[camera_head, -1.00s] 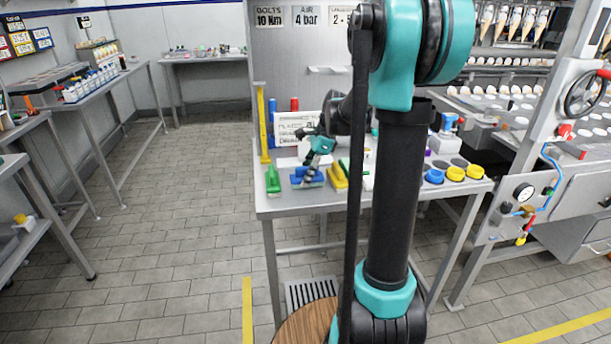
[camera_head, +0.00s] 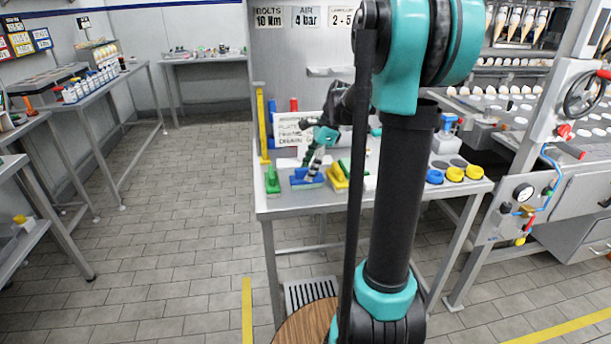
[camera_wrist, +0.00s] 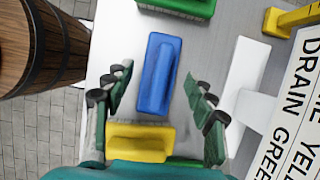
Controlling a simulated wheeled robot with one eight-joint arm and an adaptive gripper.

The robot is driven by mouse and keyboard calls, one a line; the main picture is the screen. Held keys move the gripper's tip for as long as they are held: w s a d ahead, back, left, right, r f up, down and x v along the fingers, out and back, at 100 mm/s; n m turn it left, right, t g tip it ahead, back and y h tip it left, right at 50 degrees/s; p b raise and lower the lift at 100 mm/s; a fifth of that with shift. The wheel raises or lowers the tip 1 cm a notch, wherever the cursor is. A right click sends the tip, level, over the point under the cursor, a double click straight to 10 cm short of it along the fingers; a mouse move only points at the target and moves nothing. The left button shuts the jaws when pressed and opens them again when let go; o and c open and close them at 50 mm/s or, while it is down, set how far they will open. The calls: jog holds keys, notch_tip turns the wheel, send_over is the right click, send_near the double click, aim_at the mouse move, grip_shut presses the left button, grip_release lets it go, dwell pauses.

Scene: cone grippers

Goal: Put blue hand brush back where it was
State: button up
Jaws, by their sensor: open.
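The blue hand brush (camera_head: 300,181) lies on the grey table between the green hand brush (camera_head: 272,181) and the yellow hand brush (camera_head: 337,180). In the wrist view the blue brush (camera_wrist: 158,75) shows whole, with the green brush (camera_wrist: 180,6) above it and the yellow brush (camera_wrist: 140,143) below it. My gripper (camera_wrist: 156,77) is open, its fingers spread on either side of the blue brush and apart from it. In the head view my gripper (camera_head: 314,169) is just above the blue brush, tilted. Contact between brush and table is not clearly visible.
A white lettered sign (camera_head: 291,129) stands behind the brushes; it also shows in the wrist view (camera_wrist: 292,115). A yellow upright post (camera_head: 263,125) is at the table's left back. Blue and yellow round pots (camera_head: 454,173) stand at the right. A wooden barrel-like thing (camera_wrist: 40,48) is beside the table.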

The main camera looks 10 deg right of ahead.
jog(key=v, duration=0.9)
